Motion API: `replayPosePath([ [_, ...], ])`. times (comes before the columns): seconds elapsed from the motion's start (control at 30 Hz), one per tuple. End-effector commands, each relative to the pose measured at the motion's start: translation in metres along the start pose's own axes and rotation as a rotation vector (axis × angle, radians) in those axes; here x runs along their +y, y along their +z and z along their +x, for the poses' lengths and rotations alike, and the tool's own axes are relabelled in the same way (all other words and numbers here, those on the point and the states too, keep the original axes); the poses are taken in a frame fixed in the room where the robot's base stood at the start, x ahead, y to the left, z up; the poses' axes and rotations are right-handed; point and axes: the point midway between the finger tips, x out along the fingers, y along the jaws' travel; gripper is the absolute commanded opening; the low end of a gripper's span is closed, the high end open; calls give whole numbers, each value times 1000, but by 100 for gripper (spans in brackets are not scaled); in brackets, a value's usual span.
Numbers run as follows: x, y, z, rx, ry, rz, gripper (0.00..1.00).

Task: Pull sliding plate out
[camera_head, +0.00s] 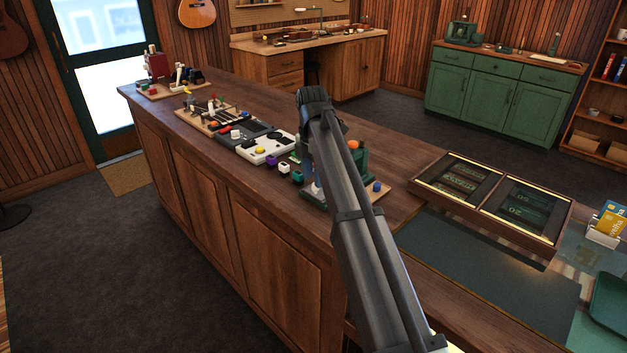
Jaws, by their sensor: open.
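My arm (352,215) reaches up from the bottom of the view across the counter, its dark upper end over the counter's middle. I cannot make out my gripper's fingers; they seem hidden behind the arm. A green device (358,156) stands on a wooden board (378,196) just behind the arm, mostly covered by it. A blue knob (376,187) and an orange knob (352,144) show at its right side. I cannot pick out the sliding plate for certain. Any contact between gripper and device is hidden.
To the left on the counter (250,200) are a white button box (265,149), small coloured blocks (284,168) and a lever board (207,117). To the right are a framed display case (490,200), a dark mat (480,270) and a card holder (605,232).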

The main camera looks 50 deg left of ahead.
Motion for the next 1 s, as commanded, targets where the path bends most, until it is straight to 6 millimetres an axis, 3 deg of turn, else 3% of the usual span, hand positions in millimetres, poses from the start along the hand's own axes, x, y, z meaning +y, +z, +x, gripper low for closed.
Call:
replayPosePath([
  [0.2, 2, 0, -46, 0, 1, 0, 48],
  [0.5, 1, 0, -96, 0, 1, -1, 48],
  [0.7, 0, 0, -111, 1, -1, -1, 48],
  [1.0, 0, -1, -114, 1, -1, -1, 48],
])
